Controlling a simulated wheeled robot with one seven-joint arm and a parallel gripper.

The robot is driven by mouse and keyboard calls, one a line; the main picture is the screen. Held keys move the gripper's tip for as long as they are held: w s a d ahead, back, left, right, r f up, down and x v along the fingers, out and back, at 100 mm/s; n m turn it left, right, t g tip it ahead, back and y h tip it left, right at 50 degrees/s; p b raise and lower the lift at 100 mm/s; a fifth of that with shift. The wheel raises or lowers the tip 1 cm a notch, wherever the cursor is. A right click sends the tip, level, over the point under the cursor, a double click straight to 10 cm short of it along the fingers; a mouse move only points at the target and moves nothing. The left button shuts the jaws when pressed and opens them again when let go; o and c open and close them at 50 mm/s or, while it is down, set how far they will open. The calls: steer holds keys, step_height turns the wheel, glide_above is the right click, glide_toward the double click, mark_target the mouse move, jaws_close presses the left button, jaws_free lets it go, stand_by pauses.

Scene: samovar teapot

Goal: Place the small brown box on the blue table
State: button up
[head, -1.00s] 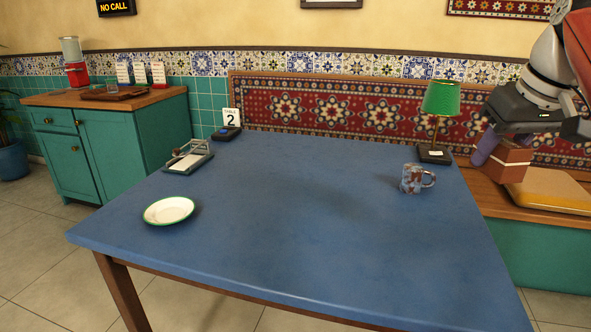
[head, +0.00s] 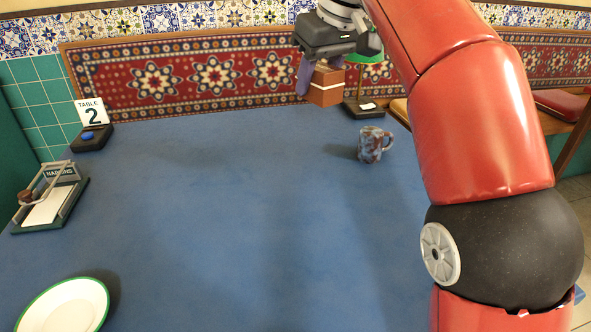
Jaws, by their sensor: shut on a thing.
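The small brown box (head: 327,86) has a thin pale band around it. My gripper (head: 318,78) is shut on it and holds it in the air over the far part of the blue table (head: 230,210), in front of the patterned bench back. One purple finger shows at the box's left side; the other finger is hidden. The box appears apart from the tabletop, left of and above the mug in the picture.
A speckled mug (head: 371,145) and a green-shaded lamp (head: 366,106) stand at the table's far right. A table-number stand (head: 92,125), a napkin holder (head: 52,198) and a white plate (head: 66,306) are along the left. The table's middle is clear.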

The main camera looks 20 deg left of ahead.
step_height(320, 180, down, 17)
steer(key=b, duration=0.6)
steer(key=shift+f+b, duration=0.1)
steer(key=shift+b, duration=0.2)
steer(key=o, duration=1)
steer(key=shift+c, duration=0.2)
steer(key=p+v, duration=0.3)
steer(key=v, duration=0.9)
steer(key=shift+a, duration=0.15)
